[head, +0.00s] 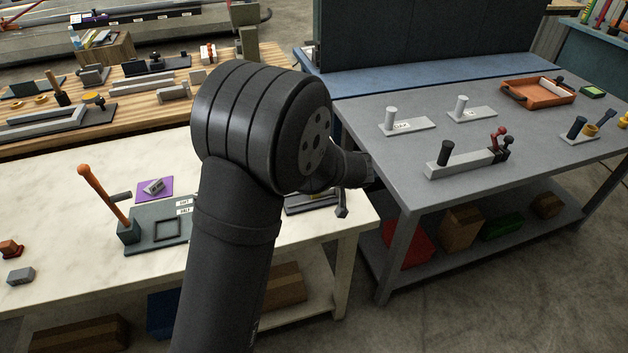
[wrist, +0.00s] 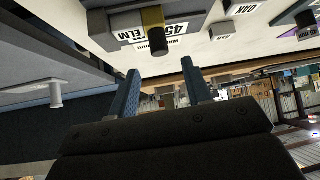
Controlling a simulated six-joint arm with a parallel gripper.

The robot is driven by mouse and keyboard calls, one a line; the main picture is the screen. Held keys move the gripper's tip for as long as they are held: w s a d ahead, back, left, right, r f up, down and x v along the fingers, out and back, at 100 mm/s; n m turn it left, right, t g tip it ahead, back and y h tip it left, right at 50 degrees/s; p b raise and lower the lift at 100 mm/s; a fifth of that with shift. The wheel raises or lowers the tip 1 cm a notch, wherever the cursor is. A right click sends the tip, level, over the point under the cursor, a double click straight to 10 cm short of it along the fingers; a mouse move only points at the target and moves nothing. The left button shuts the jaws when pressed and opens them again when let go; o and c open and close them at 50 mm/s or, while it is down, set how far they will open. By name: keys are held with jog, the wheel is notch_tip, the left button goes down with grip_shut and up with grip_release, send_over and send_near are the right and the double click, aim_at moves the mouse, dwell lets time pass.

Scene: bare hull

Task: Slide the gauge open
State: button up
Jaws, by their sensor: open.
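I cannot tell for certain which thing is the gauge. A dark low device with a grey bar (head: 315,201) lies at the right end of the white table, partly hidden behind my arm. In the wrist view a grey block (wrist: 110,25) carries an upside-down label and a black peg with a brass collar (wrist: 153,18). My gripper (wrist: 160,67) is open, its two blue fingers apart with nothing seen between them. The peg appears ahead of the fingers, apart from them. In the head view my arm mostly hides the gripper.
The white table (head: 60,220) holds a stand with an orange lever (head: 103,195) and a purple plate (head: 154,189). The grey table (head: 400,165) at right bears a long block with a black handle (head: 460,162) and an orange tray (head: 538,93). A gap separates the tables.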

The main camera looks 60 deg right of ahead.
jog(key=x, duration=0.7)
